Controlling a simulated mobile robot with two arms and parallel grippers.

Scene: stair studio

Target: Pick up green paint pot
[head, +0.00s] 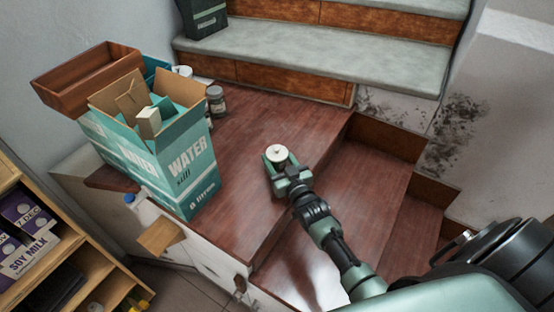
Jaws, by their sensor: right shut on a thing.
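My right gripper (284,171) reaches over the reddish wooden landing and is shut on a small round pot (277,153) with a pale, cream-white top. The pot's side is mostly hidden by the green gripper fingers, so its own colour is hard to tell; I take it as the green paint pot. It looks upright, and I cannot tell whether it touches the wood or is just above it. My left gripper is not in view.
An open teal water carton (165,165) stands left on the landing, with a wooden box (90,72) behind it. A small jar (216,100) stands beside the carton. Grey stone steps (320,52) rise behind; wooden steps (385,205) drop to the right. A shelf holds soy milk cartons (30,250).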

